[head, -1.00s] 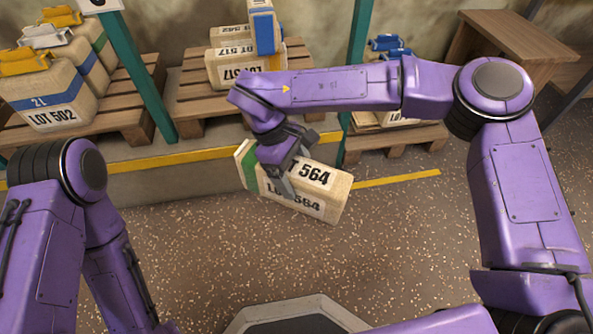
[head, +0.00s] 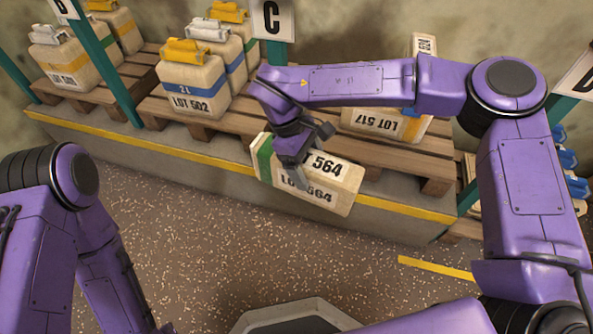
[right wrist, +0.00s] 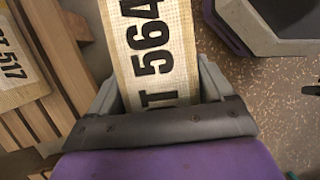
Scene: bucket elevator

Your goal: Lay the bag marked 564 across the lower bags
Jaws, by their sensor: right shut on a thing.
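The bag marked 564 (head: 325,192) is cream with a green band at its left end, and it hangs tilted in front of the platform edge in the head view. My right gripper (head: 297,175) is shut on it from above. In the right wrist view the bag (right wrist: 150,45) sits between the two fingers (right wrist: 158,85). A bag marked LOT 517 (head: 385,122) lies on the pallet behind my right forearm, which hides part of the stack there. It also shows in the right wrist view (right wrist: 18,62). My left gripper is out of view.
The wooden pallet (head: 425,165) stands on a raised ledge with a yellow edge line (head: 150,149). A green post (head: 97,62) and a sign C (head: 272,18) stand nearby. The speckled floor in front is clear.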

